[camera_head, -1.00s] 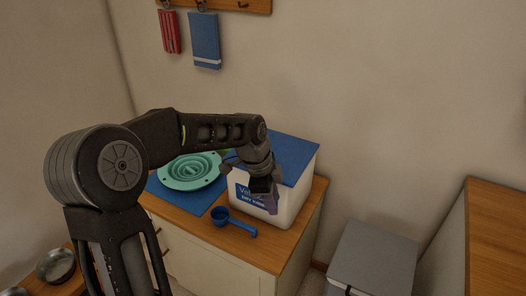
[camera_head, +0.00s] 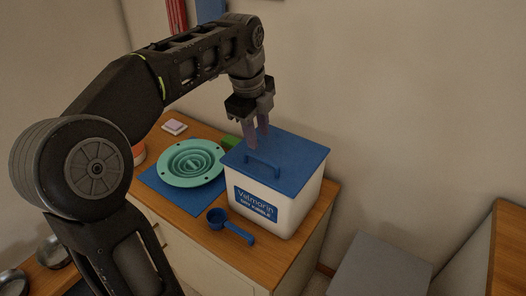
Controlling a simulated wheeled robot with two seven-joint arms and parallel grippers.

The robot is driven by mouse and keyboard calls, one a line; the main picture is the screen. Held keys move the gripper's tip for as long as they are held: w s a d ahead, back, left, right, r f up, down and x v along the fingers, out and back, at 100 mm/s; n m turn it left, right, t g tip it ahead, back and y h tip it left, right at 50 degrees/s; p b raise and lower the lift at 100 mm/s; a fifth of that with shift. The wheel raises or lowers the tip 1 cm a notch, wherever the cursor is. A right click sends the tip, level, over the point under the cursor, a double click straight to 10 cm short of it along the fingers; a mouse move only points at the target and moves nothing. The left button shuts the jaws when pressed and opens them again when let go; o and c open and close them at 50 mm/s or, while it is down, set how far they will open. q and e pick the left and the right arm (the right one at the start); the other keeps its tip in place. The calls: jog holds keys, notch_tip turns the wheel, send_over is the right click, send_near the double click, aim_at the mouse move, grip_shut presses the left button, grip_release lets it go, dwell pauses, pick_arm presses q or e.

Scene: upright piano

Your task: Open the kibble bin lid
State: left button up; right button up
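The kibble bin (camera_head: 264,205) is a white box with a blue and white label, standing on the wooden cabinet top. Its blue lid (camera_head: 290,156) lies flat and closed on it, with a blue bar handle (camera_head: 263,166) near the front edge. My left gripper (camera_head: 257,143) points down just above the lid, close behind the handle in the picture. Its two fingers are apart with nothing between them. I cannot tell whether a fingertip touches the lid. My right gripper is not in view.
A blue scoop (camera_head: 230,226) lies in front of the bin. A green slow-feeder bowl (camera_head: 191,163) sits on a blue mat (camera_head: 153,182) to the left. A grey box (camera_head: 380,268) stands on the right. Metal bowls (camera_head: 52,250) are at lower left.

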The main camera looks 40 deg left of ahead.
aim_at(262, 159)
pick_arm(q)
jog(key=shift+w+f, duration=0.25)
jog(key=shift+f, duration=1.05)
jog(key=shift+w+f, duration=0.3)
jog(key=shift+f, duration=1)
jog(key=shift+w+f, duration=0.25)
jog(key=shift+f, duration=1.05)
jog(key=shift+c, duration=0.3)
grip_shut()
